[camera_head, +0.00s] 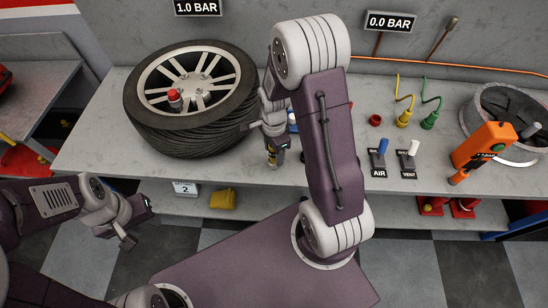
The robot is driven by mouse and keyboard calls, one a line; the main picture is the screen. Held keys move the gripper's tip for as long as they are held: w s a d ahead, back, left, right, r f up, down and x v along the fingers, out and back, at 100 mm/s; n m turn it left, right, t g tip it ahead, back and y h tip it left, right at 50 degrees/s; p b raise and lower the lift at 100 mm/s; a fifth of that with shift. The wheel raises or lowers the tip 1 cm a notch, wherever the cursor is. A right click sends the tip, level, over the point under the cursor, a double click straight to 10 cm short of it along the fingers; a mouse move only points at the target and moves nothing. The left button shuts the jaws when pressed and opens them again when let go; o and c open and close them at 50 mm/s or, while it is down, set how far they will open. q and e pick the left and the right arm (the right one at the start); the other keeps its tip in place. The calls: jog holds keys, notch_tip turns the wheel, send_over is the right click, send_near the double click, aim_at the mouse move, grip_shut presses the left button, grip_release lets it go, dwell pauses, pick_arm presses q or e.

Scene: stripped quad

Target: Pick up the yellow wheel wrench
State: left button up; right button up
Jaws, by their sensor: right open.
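I cannot clearly make out a yellow wheel wrench. A small dark upright item with a yellow band (272,156) shows at the bench's front edge, just below my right gripper; I cannot tell whether it is the wrench. My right gripper (272,142) is open and points down beside the right side of the tyre, partly hidden by its own arm. My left gripper (138,224) is open and empty, low in front of the bench at the left.
A tyre on a rim (193,98) lies on the grey bench (95,150), with a red-capped item (174,97) on it. AIR (378,160) and VENT (409,160) switches, an orange tool (483,146) and a metal ring (520,105) are at right. A yellow block (222,200) is on the lower shelf.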

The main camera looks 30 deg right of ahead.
jog(key=shift+w+f, duration=0.15)
jog(key=shift+f, duration=0.1)
grip_shut()
jog(key=shift+r, duration=0.1)
